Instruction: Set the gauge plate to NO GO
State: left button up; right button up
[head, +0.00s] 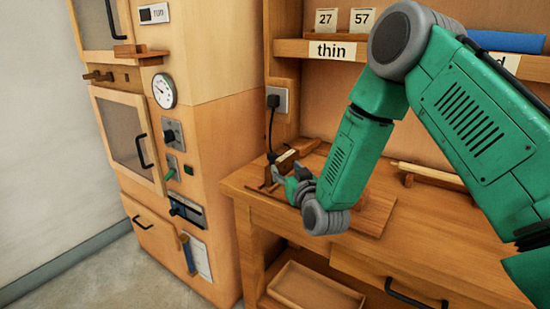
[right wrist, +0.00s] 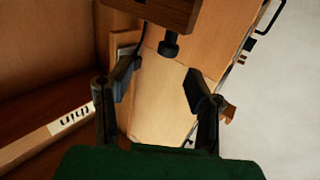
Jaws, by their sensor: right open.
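No plate marked NO GO can be read in either view, so I cannot tell which part is the gauge plate. A small wooden fixture (head: 287,160) stands on the bench top, partly hidden by my right gripper (head: 287,176). In the right wrist view my right gripper (right wrist: 163,84) is open, with nothing between its fingers. A wooden block (right wrist: 165,12) with a dark knob (right wrist: 169,46) shows just beyond the fingertips, apart from them. My left gripper is in neither view.
A wooden cabinet (head: 213,60) at left carries a round dial (head: 164,91), dark switches and a "run" tag (head: 153,14). The workbench (head: 445,220) has a drawer and a tray (head: 315,288) below. A shelf labelled "thin" (head: 332,51) runs above. A black cord (head: 270,130) hangs near the fixture.

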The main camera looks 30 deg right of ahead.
aim_at(271, 157)
jog(key=w, duration=0.7)
jog(key=shift+w+a+r+b, duration=0.2)
jog(key=shift+r+b, duration=0.1)
jog(key=shift+b, duration=0.05)
jog(key=shift+w+d, duration=0.15)
jog(key=shift+w, duration=0.15)
jog(key=shift+w+d+f, duration=0.15)
jog(key=shift+d+f, duration=0.1)
jog(key=shift+d, duration=0.6)
jog(key=shift+a, duration=0.4)
grip_shut()
jog(key=shift+a+r, duration=0.2)
jog(key=shift+a, duration=0.15)
jog(key=a, duration=0.1)
jog(key=s+a, duration=0.1)
jog(key=a+p, duration=0.1)
jog(key=a, duration=0.1)
jog(key=shift+s+a+f, duration=0.1)
jog(key=shift+s+f, duration=0.05)
jog(key=shift+s, duration=0.25)
